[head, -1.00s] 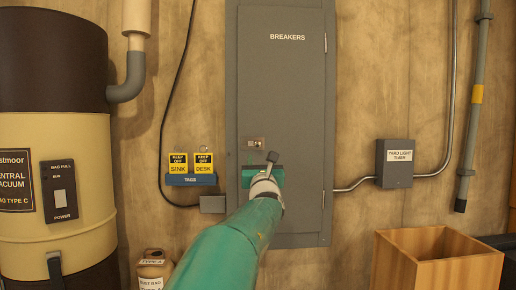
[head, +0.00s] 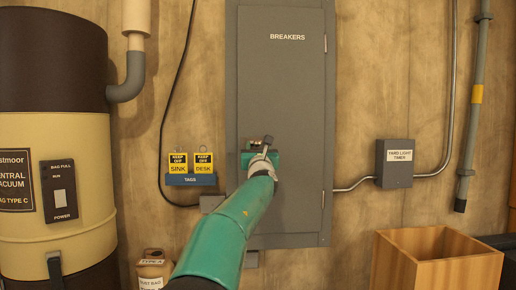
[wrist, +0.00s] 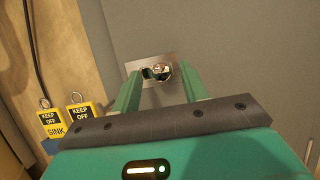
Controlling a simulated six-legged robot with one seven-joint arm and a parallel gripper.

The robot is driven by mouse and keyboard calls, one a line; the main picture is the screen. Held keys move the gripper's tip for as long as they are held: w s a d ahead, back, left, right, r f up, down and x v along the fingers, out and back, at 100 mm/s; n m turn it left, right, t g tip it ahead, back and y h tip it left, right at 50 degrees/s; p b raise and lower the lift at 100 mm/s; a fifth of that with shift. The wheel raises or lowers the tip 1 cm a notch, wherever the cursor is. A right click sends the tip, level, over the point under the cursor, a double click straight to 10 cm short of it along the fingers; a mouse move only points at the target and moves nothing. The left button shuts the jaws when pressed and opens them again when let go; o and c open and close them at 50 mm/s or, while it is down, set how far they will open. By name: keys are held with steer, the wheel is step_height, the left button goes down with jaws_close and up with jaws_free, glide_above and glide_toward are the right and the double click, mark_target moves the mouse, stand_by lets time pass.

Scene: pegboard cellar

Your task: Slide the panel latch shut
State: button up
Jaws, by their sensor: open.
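The grey breaker panel (head: 285,85) is on the wall, its door flat in its frame. In the wrist view the panel latch (wrist: 159,70) is a shiny knob on a small metal plate (wrist: 142,66), with a dark opening to the knob's left. My gripper (wrist: 158,76) is open, its two green fingers reaching toward the plate, with the knob between the tips in the picture. I cannot tell whether either finger touches it. In the head view my gripper (head: 262,156) covers most of the latch.
Yellow keep-off tags (head: 191,162) hang on a blue rack left of the panel. A grey timer box (head: 394,163) is on the wall to the right. A wooden box (head: 438,263) stands at lower right, and a cream vacuum tank (head: 60,150) at far left.

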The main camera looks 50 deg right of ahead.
steer(key=shift+w+d+r, duration=0.1)
steer(key=shift+w+d, duration=0.05)
steer(key=shift+d, duration=0.1)
steer(key=shift+c, duration=0.4)
jaws_close()
steer(key=shift+w+a, duration=1.1)
steer(key=shift+w, duration=0.2)
steer(key=shift+o, duration=0.4)
jaws_free()
steer(key=shift+w+a, duration=0.15)
